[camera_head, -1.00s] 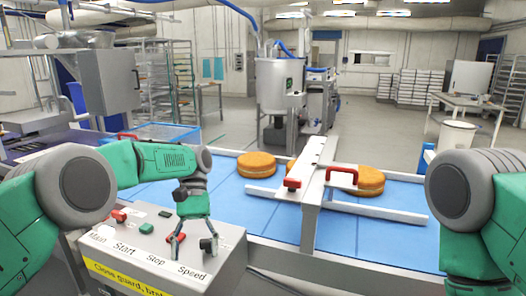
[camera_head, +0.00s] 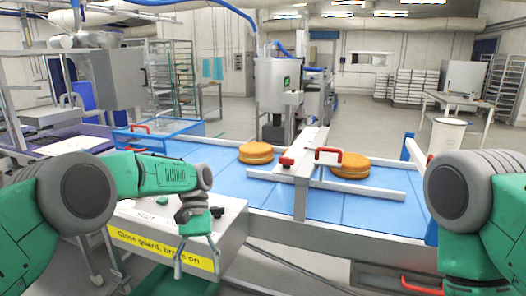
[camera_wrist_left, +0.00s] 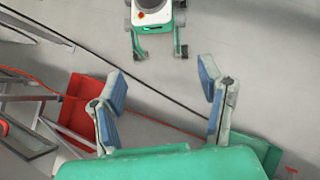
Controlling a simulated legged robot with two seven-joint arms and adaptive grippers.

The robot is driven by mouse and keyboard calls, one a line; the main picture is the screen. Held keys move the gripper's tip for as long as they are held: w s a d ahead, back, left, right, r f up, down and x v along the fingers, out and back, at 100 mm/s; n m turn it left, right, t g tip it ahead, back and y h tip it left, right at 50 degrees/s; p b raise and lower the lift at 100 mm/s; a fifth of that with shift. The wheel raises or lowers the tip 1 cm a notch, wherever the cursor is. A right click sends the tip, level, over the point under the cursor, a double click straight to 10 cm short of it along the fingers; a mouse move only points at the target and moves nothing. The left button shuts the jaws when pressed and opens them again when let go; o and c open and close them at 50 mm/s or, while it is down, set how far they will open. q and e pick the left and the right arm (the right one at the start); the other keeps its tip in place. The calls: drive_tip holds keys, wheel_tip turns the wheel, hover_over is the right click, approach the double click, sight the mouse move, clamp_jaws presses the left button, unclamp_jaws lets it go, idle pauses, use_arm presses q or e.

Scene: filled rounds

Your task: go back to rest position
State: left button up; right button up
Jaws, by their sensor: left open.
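My left gripper (camera_head: 194,258) hangs in front of the control box (camera_head: 222,243), its fingers pointing down and spread apart. In the left wrist view its two blue-padded fingers (camera_wrist_left: 163,95) are wide apart with nothing between them, above the grey floor. My left forearm covers part of the control box's top and its labels. My right arm shows at the right edge of the head view, but its gripper is out of view.
A blue conveyor (camera_head: 350,205) crosses ahead, carrying filled rounds (camera_head: 256,153) and (camera_head: 350,167). A metal guide with red handles (camera_head: 328,155) spans it. A white bin (camera_head: 447,137) stands behind right.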

use_arm(q)
drive_tip(key=s+a+f+t+b, duration=0.15)
drive_tip(key=s+f, duration=0.45)
drive_tip(key=f, duration=0.7)
drive_tip(key=s+a+f+t+b, duration=0.15)
drive_tip(key=s+f, duration=0.45)
drive_tip(key=f, duration=0.6)
drive_tip(key=s+a+f+m+t+b, duration=0.1)
drive_tip(key=s+a+f+t+b, duration=0.35)
drive_tip(key=s, duration=0.65)
drive_tip(key=s+a+r, duration=0.1)
drive_tip(key=s+a, duration=0.2)
drive_tip(key=s, duration=0.2)
drive_tip(key=s+a+r+m+t+y, duration=0.1)
drive_tip(key=s+a, duration=0.2)
drive_tip(key=s, duration=0.2)
drive_tip(key=shift+s, duration=0.25)
drive_tip(key=shift+w+f, duration=0.1)
drive_tip(key=shift+w, duration=0.05)
drive_tip(key=shift+c, duration=0.4)
